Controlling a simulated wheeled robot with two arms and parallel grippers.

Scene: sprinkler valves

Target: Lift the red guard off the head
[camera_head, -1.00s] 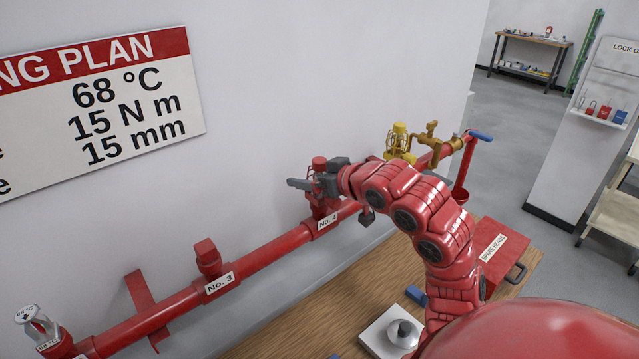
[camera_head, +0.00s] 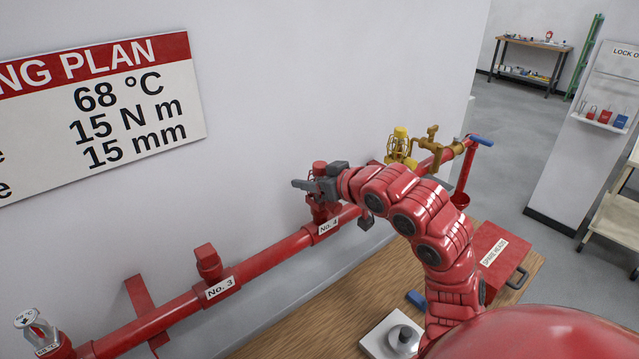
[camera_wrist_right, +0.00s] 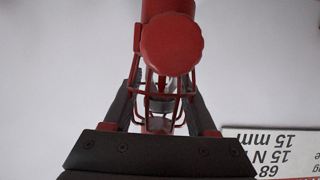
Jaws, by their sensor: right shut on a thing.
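The red guard (camera_head: 319,168) is a wire cage with a round knobbed red cap. It stands at the No. 4 position on the red pipe (camera_head: 262,255), against the wall. My right gripper (camera_head: 312,186) is shut on the guard from the sides, below its cap. In the right wrist view, the fingers (camera_wrist_right: 161,88) flank the cage, and the cap (camera_wrist_right: 170,44) is above them. A metallic sprinkler head shows partly through the wires. I cannot tell whether the guard is clear of the head. My left gripper is not in view.
A yellow guard (camera_head: 400,147) and brass valve (camera_head: 430,140) are to the right along the pipe. A red stub (camera_head: 208,263) stands at No. 3. A bare head (camera_head: 36,328) is at far left. The wooden bench below holds a red spare heads box (camera_head: 492,250).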

